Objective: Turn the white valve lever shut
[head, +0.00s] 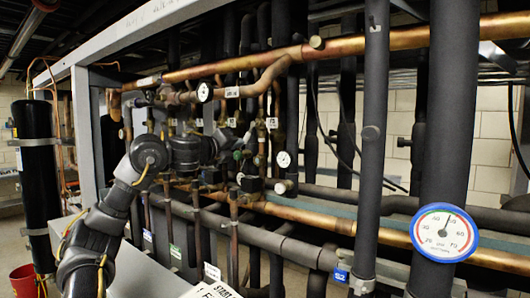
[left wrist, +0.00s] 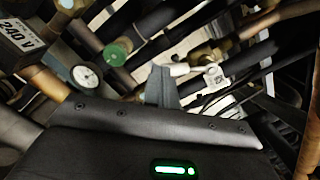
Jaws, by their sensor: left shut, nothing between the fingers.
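A short white lever-like piece (left wrist: 180,70) shows in the left wrist view, just right of my left gripper's fingertips (left wrist: 160,76). It sits by a brass fitting and a white tag. The grey fingers are together and empty, with their tips close beside the white piece; I cannot tell whether they touch it. In the head view my left arm reaches from the lower left into the pipes, and my left gripper (head: 228,146) is small and dark among the valves. I cannot clearly make out the lever there. My right gripper is not in view.
A green cap (left wrist: 117,52) and a small gauge (left wrist: 86,77) lie left of the fingers. Copper pipe (head: 340,46) and black insulated pipes (head: 371,140) crowd the rack. A large round thermometer (head: 444,233) is at the right. A black cylinder (head: 36,170) stands far left.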

